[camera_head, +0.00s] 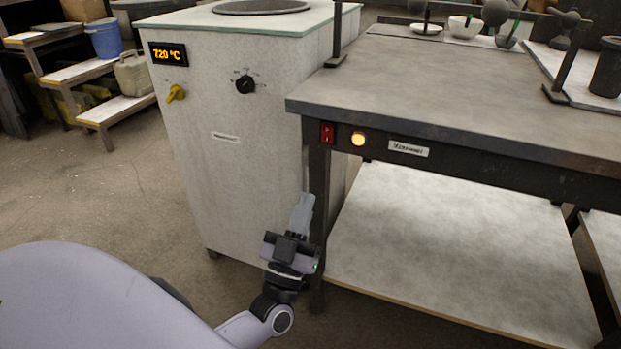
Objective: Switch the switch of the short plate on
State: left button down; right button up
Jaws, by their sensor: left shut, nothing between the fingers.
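A small red rocker switch (327,132) sits on the dark front edge of the grey-topped table (440,85), near its left corner. Which way the rocker is pressed is too small to tell. My left gripper (302,210) is shut and empty. Its fingers point up, below the switch and apart from it, in front of the table's left leg. My right gripper is not in view.
A white furnace cabinet (225,130) stands left of the table, with a lit display (168,54), a yellow knob (176,93) and a black dial (245,84). A pale lower shelf (450,250) lies under the tabletop. Bowls and ladle-like tools stand at the back.

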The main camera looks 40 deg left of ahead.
pick_arm(q)
jog(key=v, duration=0.2)
jog(key=shift+s+f, duration=0.1)
jog(key=shift+f, duration=0.4)
